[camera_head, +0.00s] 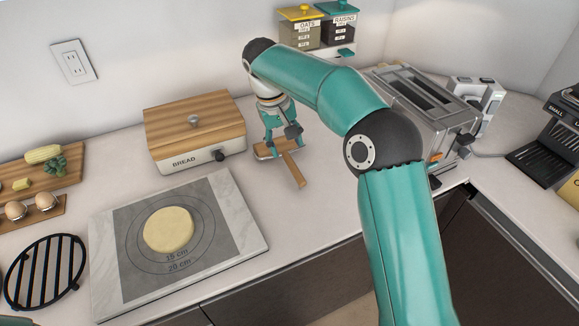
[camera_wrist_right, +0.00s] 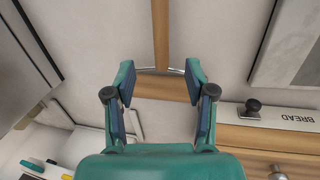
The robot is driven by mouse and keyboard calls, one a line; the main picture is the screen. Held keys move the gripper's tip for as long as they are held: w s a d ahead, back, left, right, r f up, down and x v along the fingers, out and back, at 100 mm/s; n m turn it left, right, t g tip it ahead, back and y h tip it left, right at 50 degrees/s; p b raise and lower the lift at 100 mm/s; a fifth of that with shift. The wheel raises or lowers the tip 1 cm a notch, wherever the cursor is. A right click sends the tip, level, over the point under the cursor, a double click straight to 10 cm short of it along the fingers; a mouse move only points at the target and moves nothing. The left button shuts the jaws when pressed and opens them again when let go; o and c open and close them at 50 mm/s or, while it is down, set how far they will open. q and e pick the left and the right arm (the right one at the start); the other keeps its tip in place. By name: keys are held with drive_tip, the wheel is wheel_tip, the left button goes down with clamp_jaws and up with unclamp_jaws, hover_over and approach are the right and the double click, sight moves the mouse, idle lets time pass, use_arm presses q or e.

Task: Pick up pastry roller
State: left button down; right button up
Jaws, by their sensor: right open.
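The pastry roller (camera_head: 294,171) is a wooden tool lying on the counter, with a straight handle pointing toward the front and a short wooden cylinder across its far end. My right gripper (camera_head: 278,137) is above the cylinder end, pointing down, open and empty. In the right wrist view, the roller's handle (camera_wrist_right: 160,32) runs away at the top, and its cylinder with a thin metal bracket lies between the spread fingers of my right gripper (camera_wrist_right: 160,72). Whether the fingers touch it I cannot tell. My left gripper is not in view.
A bread box (camera_head: 195,137) with a wooden lid stands just left of the roller. A marble board (camera_head: 243,232) with a dough disc (camera_head: 168,230) lies front left. A toaster (camera_head: 425,110) stands to the right. Jars (camera_head: 300,30) stand behind. Counter in front of the roller is clear.

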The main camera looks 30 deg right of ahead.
sight(290, 161)
drive_tip(key=shift+s+d+f+p, duration=0.1)
drive_tip(key=shift+d+f, duration=0.1)
drive_tip(key=shift+f, duration=1.1)
drive_tip(key=shift+s+d+f+p, duration=0.1)
drive_tip(key=shift+d+f, duration=0.15)
drive_tip(key=shift+f, duration=1)
drive_tip(key=shift+s+d+f+p, duration=0.1)
drive_tip(key=shift+d+f, duration=0.1)
drive_tip(key=shift+f, duration=1.1)
drive_tip(key=shift+w, duration=0.1)
clamp_jaws()
